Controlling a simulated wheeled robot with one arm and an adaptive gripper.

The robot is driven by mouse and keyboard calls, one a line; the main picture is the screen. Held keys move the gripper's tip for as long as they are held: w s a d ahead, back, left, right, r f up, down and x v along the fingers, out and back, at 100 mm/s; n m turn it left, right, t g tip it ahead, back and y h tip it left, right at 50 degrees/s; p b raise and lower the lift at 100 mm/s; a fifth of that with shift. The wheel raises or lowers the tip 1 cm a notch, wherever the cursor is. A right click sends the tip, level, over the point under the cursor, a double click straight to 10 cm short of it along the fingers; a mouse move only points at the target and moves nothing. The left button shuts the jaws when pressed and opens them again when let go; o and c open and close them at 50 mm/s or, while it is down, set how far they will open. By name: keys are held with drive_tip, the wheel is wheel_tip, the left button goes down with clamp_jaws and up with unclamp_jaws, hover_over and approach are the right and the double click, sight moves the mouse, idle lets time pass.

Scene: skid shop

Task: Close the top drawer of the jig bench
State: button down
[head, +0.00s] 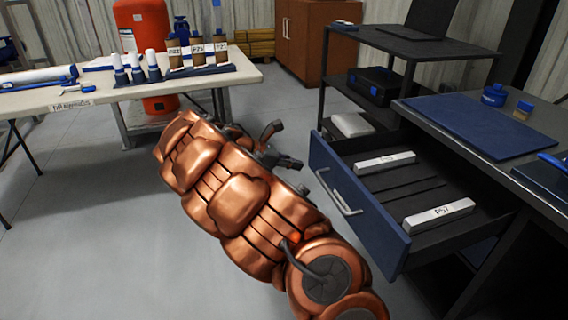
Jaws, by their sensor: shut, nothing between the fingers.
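The top drawer (360,208) of the jig bench (545,188) is pulled well open at the right. It has a blue front with a silver bar handle (339,193) and a dark interior. Two pale labelled bars (439,214) (385,162) lie inside it. The arm partly hides the gripper's base.
A blue mat (480,124) and small blue containers (495,94) are on the bench top. A dark shelf cart (405,43) stands behind the drawer. A pale table (190,84) with bottles and boxes is at the back left. Grey floor at the left is clear.

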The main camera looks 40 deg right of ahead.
sight(325, 166)
drive_tip(key=shift+s+d+f+b, duration=0.25)
drive_tip(key=shift+s+d, duration=0.15)
drive_tip(key=shift+d, duration=0.65)
drive_tip(key=shift+s+d+f+b, duration=0.25)
drive_tip(key=shift+s+d+f, duration=0.1)
drive_tip(key=shift+d, duration=0.75)
drive_tip(key=shift+s+d+f+b, duration=0.25)
drive_tip(key=shift+s+d, duration=0.15)
drive_tip(key=shift+d, duration=0.65)
drive_tip(key=shift+d+r, duration=0.1)
drive_tip(key=shift+r, duration=0.05)
